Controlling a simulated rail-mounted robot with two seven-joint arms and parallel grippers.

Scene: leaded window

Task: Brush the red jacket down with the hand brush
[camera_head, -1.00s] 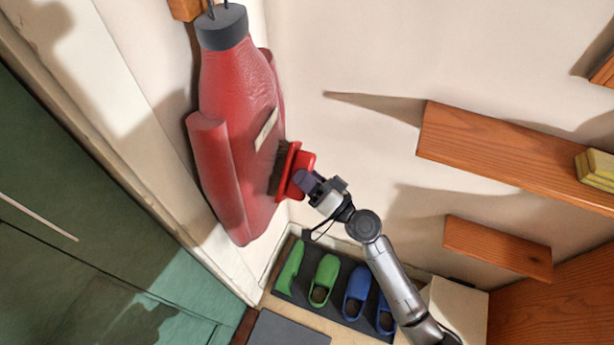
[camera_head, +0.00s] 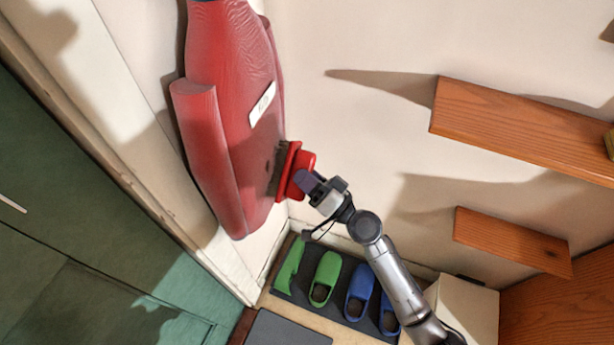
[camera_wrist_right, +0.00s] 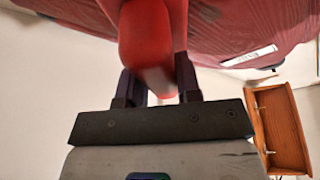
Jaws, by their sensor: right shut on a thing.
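The red jacket (camera_head: 228,110) hangs at the left of the head view, with a white label (camera_head: 263,104) on its front; its top is cut off. It also fills the top of the right wrist view (camera_wrist_right: 230,30). My right gripper (camera_head: 312,184) is shut on the red hand brush (camera_head: 296,172). The brush's dark bristles face the jacket's right side and seem to touch it, low on the jacket below the label. In the right wrist view the red brush handle (camera_wrist_right: 147,45) sits between the fingers. My left gripper is not in view.
Wooden shelves (camera_head: 520,130) (camera_head: 512,242) stick out from the wall at the right. Below, green shoes (camera_head: 325,278) and blue shoes (camera_head: 360,291) stand on a dark mat. A green door (camera_head: 70,230) is at the left. The wall between jacket and shelves is clear.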

